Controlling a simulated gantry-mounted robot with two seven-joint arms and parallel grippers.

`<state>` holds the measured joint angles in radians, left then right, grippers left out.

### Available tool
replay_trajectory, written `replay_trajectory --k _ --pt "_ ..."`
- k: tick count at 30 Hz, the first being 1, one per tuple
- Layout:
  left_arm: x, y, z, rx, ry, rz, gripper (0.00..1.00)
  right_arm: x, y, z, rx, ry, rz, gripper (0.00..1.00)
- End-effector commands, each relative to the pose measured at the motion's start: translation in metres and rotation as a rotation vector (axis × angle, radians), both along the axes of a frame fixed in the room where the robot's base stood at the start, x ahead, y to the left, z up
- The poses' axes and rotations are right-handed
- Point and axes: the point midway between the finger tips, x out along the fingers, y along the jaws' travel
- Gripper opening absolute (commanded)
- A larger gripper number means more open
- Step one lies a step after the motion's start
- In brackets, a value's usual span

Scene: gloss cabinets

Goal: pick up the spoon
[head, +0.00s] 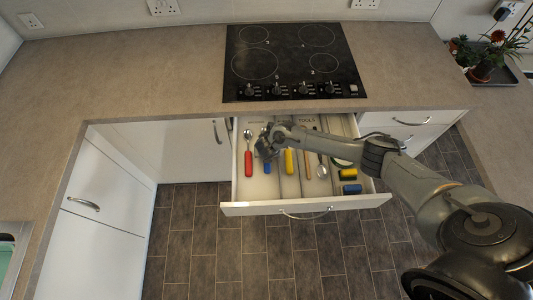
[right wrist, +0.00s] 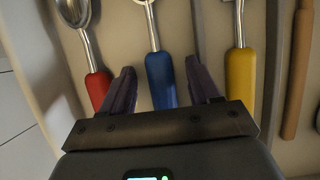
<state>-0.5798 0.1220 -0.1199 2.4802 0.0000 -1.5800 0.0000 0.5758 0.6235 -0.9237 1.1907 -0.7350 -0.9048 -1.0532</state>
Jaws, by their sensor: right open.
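A spoon with a metal bowl and red handle (head: 248,160) lies in the open drawer's left part. It also shows at the left of the right wrist view (right wrist: 90,62), left of my fingers. My right gripper (head: 264,150) is over the drawer, just right of the spoon. In the right wrist view its jaws (right wrist: 159,70) are open, with a blue-handled utensil (right wrist: 160,78) between or below the fingers; I cannot tell the height gap. Nothing is gripped. My left gripper is not in view.
A yellow-handled utensil (right wrist: 240,80) lies right of the blue one. The drawer (head: 300,204) has dividers and more utensils on its right. The black hob (head: 290,62) and countertop (head: 150,75) are behind it. A potted plant (head: 485,68) stands at the back right.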

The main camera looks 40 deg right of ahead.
Motion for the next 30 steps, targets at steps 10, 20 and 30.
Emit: replay_trajectory --k 10,20,30 --pt "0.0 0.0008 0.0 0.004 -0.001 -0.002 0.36 0.0 0.0003 0.0002 0.0 0.0 0.0 0.37" --pt "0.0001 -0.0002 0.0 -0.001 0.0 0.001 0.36 -0.0003 0.0002 0.0001 0.0 0.0 0.0 0.01" --pt "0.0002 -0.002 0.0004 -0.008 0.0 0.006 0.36 0.0 0.0003 0.0074 0.0 0.0 0.0 0.01"
